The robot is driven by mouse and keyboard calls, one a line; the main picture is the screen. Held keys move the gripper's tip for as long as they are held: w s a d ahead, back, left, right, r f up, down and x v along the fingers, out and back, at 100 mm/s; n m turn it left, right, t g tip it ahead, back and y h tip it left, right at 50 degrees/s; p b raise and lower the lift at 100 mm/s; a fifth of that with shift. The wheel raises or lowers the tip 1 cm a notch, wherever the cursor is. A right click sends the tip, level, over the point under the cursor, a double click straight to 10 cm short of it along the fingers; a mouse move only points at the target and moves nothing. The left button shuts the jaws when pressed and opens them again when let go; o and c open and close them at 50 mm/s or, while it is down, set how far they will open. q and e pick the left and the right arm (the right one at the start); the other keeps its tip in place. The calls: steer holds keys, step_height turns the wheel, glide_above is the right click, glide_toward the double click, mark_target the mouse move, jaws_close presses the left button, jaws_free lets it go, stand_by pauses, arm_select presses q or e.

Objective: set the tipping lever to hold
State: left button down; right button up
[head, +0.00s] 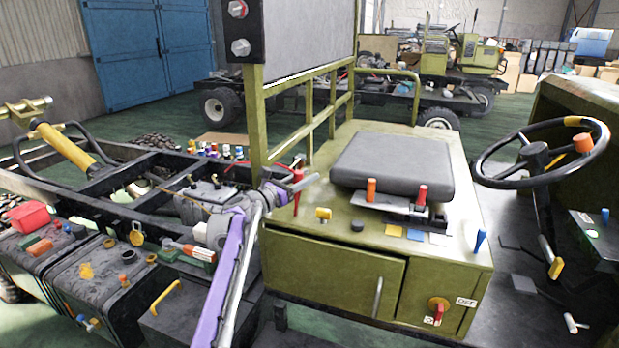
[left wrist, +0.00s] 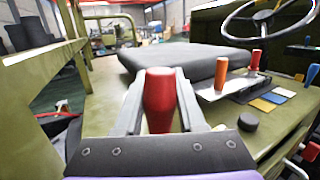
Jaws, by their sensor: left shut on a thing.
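My left gripper (head: 292,184) reaches in over the left edge of the olive seat box. In the left wrist view its two fingers (left wrist: 160,105) are shut on a red knob (left wrist: 160,92), which stands upright between them. In the head view a red lever handle (head: 296,199) shows at the fingertips, partly hidden by them. An orange-knobbed lever (head: 371,189) and a red-knobbed lever (head: 421,197) stand apart in front of the seat. No label naming the tipping lever or a hold position is readable. My right gripper is not in view.
The grey seat cushion (head: 392,164) lies right of the gripper, and an olive rail frame (head: 318,118) rises behind it. Yellow, blue and white patches (head: 416,234), a yellow knob (head: 323,213) and a blue knob (head: 480,240) are on the box top. A steering wheel (head: 540,150) stands right.

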arm_select(q)
steer(key=c, duration=0.5)
jaws_free()
steer(key=b+v, duration=0.2)
steer(key=v, duration=0.8)
steer(key=shift+s+a, duration=0.25)
steer(key=shift+s, duration=0.1)
steer(key=shift+c, duration=0.3)
